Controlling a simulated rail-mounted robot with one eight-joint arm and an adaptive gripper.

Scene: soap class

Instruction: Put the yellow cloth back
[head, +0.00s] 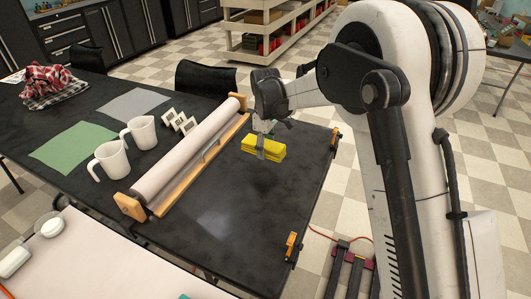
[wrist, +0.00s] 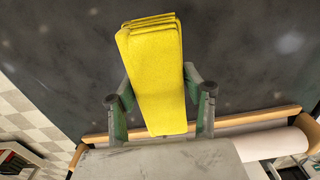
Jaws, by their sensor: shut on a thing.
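The yellow cloth (head: 273,151) is a folded, layered block over the right part of the dark table (head: 225,215), right of the paper roll. My gripper (head: 261,146) comes down on it from above and is shut on it. In the wrist view the yellow cloth (wrist: 156,75) lies lengthwise between the two fingers of my gripper (wrist: 160,85), one on each long side. I cannot tell whether its underside touches the table.
The paper roll (head: 188,155) on its wooden holder crosses the table. Beyond it are two white mugs (head: 140,133), small label cards (head: 179,120), a green sheet (head: 72,146), a grey sheet (head: 133,104) and a red checkered cloth (head: 48,80). Wooden clamps (head: 291,246) sit on the right edge. The table front is clear.

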